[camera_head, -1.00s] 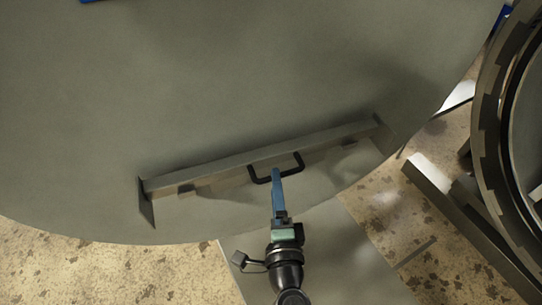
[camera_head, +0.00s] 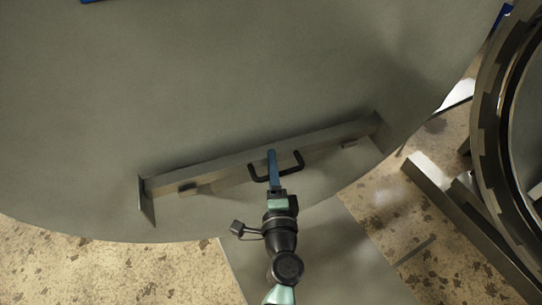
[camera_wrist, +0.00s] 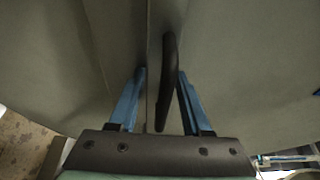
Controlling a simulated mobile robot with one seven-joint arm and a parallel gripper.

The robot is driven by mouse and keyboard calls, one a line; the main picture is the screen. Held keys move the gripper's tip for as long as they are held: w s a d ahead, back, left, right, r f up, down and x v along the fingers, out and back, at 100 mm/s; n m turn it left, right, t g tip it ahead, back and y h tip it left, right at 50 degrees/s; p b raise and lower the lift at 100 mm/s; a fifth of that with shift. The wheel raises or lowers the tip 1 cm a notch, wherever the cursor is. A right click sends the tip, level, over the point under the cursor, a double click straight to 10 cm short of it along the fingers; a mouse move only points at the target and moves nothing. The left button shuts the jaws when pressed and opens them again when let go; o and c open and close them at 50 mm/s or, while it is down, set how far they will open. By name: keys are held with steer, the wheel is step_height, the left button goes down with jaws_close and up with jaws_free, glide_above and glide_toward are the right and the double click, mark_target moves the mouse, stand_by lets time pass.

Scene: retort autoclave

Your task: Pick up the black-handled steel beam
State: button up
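The steel beam (camera_head: 325,136) is a long grey bar with an upright end plate at each end. It lies slightly slanted near the front edge of a large grey round surface. Its black U-shaped handle (camera_head: 297,166) sticks out from the near side at mid-length. My gripper (camera_head: 271,154) reaches over the middle of the handle in the head view. In the wrist view my gripper (camera_wrist: 158,76) is open, its two blue fingers on either side of the black handle (camera_wrist: 169,75). The handle sits closer to the right finger; I cannot tell whether they touch.
The grey round surface (camera_head: 200,80) is clear beyond the beam. At the right stands a large dark ring-shaped metal structure (camera_head: 490,130), with a metal rail (camera_head: 450,205) in front of it. The stained tan floor (camera_head: 90,270) shows along the bottom.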

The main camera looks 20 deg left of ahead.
jaws_close()
stand_by(0.9)
steer(key=shift+w+r, duration=0.1)
steer(key=shift+r, duration=0.1)
